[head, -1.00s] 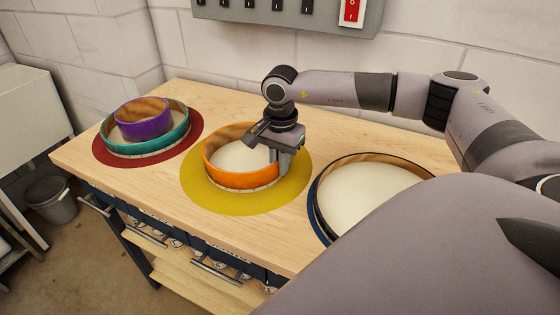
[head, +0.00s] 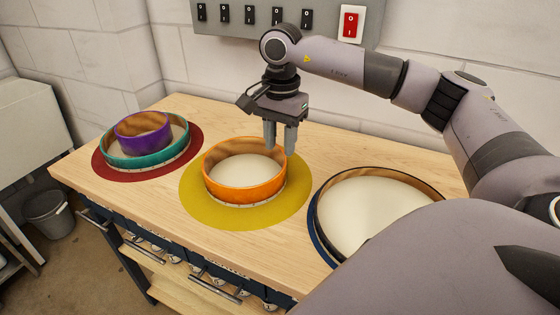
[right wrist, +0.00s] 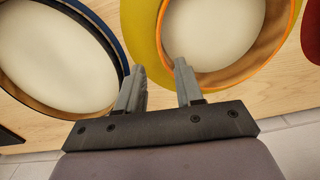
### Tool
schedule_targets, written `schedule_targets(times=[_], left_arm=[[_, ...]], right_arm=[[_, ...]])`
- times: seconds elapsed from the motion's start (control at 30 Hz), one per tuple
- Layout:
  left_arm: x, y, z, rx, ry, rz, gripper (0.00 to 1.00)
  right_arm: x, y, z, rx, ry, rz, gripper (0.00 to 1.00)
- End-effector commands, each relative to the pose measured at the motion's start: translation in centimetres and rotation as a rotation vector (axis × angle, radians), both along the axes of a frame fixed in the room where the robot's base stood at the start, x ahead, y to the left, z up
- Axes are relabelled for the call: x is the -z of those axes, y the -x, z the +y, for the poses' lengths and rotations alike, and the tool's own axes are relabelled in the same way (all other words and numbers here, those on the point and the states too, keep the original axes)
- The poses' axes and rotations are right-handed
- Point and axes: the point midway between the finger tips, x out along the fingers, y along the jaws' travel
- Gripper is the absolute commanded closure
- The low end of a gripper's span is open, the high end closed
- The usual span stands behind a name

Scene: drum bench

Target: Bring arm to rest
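My right gripper (head: 281,148) is open and empty, pointing down above the back right rim of the orange drum (head: 243,190). In the right wrist view its two fingers (right wrist: 160,82) stand apart with nothing between them. The orange drum sits on a yellow round mat (head: 196,208) in the middle of the bench; its rim also shows in the right wrist view (right wrist: 230,78). My left gripper is not in view.
A purple drum (head: 143,132) sits inside a teal drum (head: 150,160) on a red mat (head: 106,170) at left. A switch panel (head: 230,27) hangs on the wall behind.

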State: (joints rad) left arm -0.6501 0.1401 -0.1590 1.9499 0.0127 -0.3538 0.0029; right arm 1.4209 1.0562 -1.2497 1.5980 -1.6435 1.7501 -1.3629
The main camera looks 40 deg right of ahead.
Motion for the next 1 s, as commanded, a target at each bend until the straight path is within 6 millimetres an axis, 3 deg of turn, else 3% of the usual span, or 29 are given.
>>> schedule_targets(times=[0.23,1.0], left_arm=[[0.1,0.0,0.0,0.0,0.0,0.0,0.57],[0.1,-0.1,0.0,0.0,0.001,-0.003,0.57]], right_arm=[[-2.1,0.0,0.0,0.001,0.0,0.0,0.64],[-2.2,0.0,0.0,0.0,0.0,0.001,0.64]])
